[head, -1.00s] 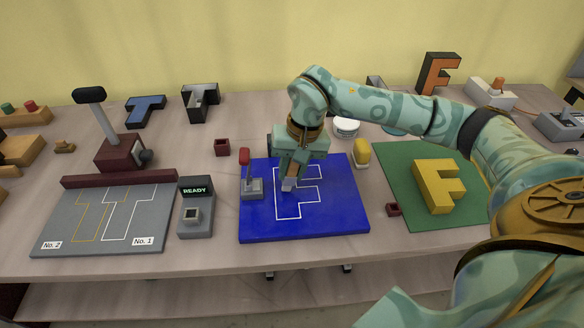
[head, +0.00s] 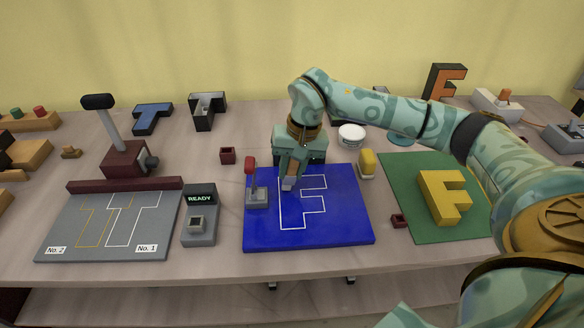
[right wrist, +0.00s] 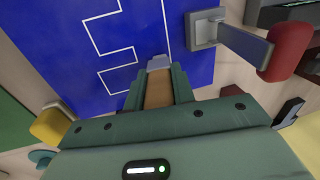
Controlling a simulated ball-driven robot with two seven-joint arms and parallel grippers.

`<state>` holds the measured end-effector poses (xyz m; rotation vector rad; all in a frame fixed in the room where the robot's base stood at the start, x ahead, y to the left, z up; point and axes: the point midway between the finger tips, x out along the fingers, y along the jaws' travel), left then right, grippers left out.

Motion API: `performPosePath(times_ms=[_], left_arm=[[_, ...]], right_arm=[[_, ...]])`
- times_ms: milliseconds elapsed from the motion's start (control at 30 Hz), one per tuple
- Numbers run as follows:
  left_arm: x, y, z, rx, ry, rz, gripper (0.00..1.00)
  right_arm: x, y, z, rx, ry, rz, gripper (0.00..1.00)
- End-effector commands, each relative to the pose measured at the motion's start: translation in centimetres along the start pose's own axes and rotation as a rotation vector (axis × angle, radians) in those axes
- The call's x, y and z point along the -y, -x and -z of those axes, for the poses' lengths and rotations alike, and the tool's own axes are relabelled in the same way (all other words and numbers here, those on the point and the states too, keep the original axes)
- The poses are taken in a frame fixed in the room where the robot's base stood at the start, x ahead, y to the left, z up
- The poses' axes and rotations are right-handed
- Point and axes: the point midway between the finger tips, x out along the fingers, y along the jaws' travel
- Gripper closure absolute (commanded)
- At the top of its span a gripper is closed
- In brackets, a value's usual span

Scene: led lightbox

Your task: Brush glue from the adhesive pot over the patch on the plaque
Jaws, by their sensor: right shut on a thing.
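The blue plaque (head: 345,232) lies flat in the middle of the table, with a white F outline (head: 291,229) marking the patch. My right gripper (head: 290,172) points down over the plaque's far left part. It is shut on a brush (right wrist: 159,90) with a brown body and pale grey tip. The tip (head: 289,183) is at the top left of the F outline; I cannot tell whether it touches. A white round pot (head: 351,137), perhaps the adhesive pot, stands behind the plaque. No glue is clearly visible. My left gripper is out of view.
A red-handled lever switch (head: 256,196) stands on the plaque's left edge, close to the gripper. A yellow-topped object (head: 367,162) stands at the far right corner. A yellow F (head: 443,196) lies on a green mat (head: 400,178). A READY box (head: 199,222) stands left.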

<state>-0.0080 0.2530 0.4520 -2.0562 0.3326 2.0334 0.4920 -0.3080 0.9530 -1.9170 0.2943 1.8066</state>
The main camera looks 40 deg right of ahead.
Motion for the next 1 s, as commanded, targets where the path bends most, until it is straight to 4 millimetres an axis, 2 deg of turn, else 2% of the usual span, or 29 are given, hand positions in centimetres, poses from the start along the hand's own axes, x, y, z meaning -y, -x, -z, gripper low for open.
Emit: performPosePath(times_ms=[167,1000], left_arm=[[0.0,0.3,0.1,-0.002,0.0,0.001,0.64],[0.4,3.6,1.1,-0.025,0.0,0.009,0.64]], right_arm=[[0.0,0.1,-0.4,0.0,0.0,-0.001,1.0],[0.3,0.2,-6.3,0.0,0.001,-0.001,1.0]])
